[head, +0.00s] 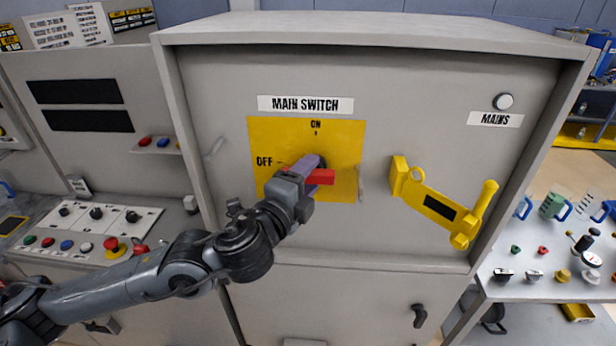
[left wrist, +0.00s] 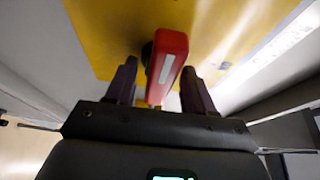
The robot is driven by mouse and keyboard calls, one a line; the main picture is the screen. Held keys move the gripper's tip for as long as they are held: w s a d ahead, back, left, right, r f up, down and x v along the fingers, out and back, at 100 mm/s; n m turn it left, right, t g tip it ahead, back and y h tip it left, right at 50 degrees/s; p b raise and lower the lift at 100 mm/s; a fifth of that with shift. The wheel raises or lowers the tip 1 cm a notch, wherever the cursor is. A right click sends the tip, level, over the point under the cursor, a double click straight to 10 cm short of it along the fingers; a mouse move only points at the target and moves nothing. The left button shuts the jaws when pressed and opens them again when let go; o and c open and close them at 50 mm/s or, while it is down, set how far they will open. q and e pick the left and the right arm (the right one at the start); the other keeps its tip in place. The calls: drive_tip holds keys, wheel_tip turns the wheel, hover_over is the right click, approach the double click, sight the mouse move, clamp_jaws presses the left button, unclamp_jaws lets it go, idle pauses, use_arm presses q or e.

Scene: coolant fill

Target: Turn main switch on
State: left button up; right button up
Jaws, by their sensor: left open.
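The main switch is a red handle (head: 322,177) on a yellow plate (head: 345,140) with ON printed at the top and OFF at the left. My left gripper (head: 314,165) is at the handle and hides its hub and part of its length, so its exact setting is hard to tell. In the left wrist view the red handle (left wrist: 167,62), with a white stripe, sits between the two purple fingers of my gripper (left wrist: 158,78). The fingers are open, one on each side, with gaps visible beside the handle. My right gripper is not in view.
A yellow latch (head: 440,205) and a round MAINS lamp (head: 503,101) are on the same grey cabinet (head: 400,75), right of the switch. A button console (head: 95,225) stands at the left. A bench (head: 540,260) with small parts stands at the right.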

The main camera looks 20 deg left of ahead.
use_arm(q)
drive_tip(key=c, duration=0.9)
